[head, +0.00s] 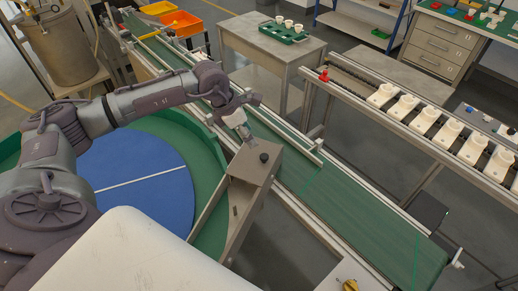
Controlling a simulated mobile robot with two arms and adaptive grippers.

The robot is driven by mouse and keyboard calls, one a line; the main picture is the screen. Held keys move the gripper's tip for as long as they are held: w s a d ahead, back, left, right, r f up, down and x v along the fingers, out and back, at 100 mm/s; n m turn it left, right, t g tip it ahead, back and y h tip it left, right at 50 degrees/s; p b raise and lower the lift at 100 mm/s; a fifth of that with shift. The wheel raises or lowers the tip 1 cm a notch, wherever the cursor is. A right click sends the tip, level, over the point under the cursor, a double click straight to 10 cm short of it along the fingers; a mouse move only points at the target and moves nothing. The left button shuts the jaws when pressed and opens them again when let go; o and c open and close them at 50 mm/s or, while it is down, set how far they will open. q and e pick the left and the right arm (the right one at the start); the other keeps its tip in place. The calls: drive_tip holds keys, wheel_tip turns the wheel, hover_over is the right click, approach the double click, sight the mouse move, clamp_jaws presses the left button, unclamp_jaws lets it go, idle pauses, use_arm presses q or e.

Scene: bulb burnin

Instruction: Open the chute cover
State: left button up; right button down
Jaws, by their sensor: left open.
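The chute cover (248,166) is a grey metal lid on top of a narrow metal chute (243,206), between the round blue table and the green conveyor. A black knob (264,157) stands on the lid near its right side. The lid looks closed and lies slightly sloped. My left gripper (246,137) is open and empty, pointing down just above the far edge of the cover, up and left of the knob. Whether a fingertip touches the lid I cannot tell. My right gripper is not in view.
A blue round table (135,172) with a green rim lies left of the chute. A green conveyor belt (350,210) runs along its right. A rail with several white sockets (425,120) stands further right. A metal table (272,45) holds a green tray (284,32).

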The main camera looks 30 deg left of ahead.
sight(264, 156)
use_arm(q)
drive_tip(key=x, duration=0.3)
drive_tip(key=p+x, duration=0.1)
drive_tip(key=x, duration=0.1)
drive_tip(key=shift+w+d+f, duration=0.1)
drive_tip(key=shift+d+f, duration=0.2)
drive_tip(key=shift+f, duration=0.05)
drive_tip(key=p+x, duration=0.1)
drive_tip(key=x, duration=0.3)
drive_tip(key=shift+w+a+f, duration=0.1)
drive_tip(key=shift+f, duration=0.4)
drive_tip(key=shift+w+d+f, duration=0.1)
drive_tip(key=shift+d+f, duration=0.1)
drive_tip(key=shift+d, duration=0.05)
drive_tip(key=shift+w+f, duration=0.1)
drive_tip(key=shift+f, duration=0.05)
drive_tip(key=shift+c, duration=0.3)
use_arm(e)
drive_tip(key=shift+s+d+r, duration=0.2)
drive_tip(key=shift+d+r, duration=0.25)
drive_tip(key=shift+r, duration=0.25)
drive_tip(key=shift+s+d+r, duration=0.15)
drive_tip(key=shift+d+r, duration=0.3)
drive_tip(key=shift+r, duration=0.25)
use_arm(q)
clamp_jaws()
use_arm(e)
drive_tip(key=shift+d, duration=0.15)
